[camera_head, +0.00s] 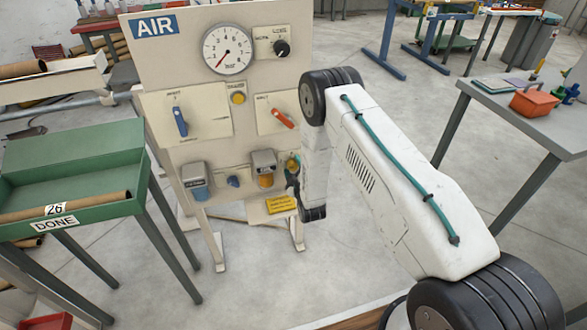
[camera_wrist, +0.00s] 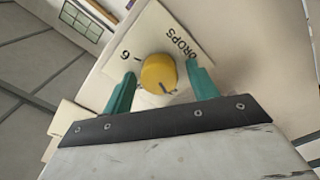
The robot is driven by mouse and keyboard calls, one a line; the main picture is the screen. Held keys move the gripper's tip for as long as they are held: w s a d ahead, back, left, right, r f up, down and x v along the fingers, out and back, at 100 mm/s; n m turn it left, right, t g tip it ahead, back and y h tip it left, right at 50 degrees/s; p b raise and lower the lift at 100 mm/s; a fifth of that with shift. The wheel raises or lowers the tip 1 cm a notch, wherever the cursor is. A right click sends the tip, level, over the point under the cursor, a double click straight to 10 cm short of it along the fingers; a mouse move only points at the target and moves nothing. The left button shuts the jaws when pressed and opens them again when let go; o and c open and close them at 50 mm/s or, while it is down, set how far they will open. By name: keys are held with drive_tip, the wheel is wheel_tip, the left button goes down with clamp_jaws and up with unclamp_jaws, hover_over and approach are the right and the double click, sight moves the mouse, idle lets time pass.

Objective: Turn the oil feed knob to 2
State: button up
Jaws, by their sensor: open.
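The oil feed knob, round and yellow (camera_wrist: 158,73), sits on a cream plate (camera_wrist: 188,38) lettered "DROPS" in the wrist view. A "6" with a tick shows up and left of it; the other numbers are hidden or unreadable. A thin dark mark lies on its lower edge, too small to read as a setting. My gripper (camera_wrist: 161,70) is open, its teal fingers on either side of the knob. I cannot tell whether they touch it. In the head view, the knob (camera_head: 293,162) is small and partly hidden beside my arm, low on the AIR panel's right side.
The AIR panel (camera_head: 195,60) carries a dial gauge (camera_head: 228,49), a black knob (camera_head: 282,48), a blue lever (camera_head: 180,121) and a red lever (camera_head: 283,118). Left is a green tray table (camera_head: 75,170); right is a grey table (camera_head: 525,115). Open floor lies between.

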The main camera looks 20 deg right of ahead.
drive_tip(key=s, duration=0.7)
drive_tip(key=shift+s, duration=0.4)
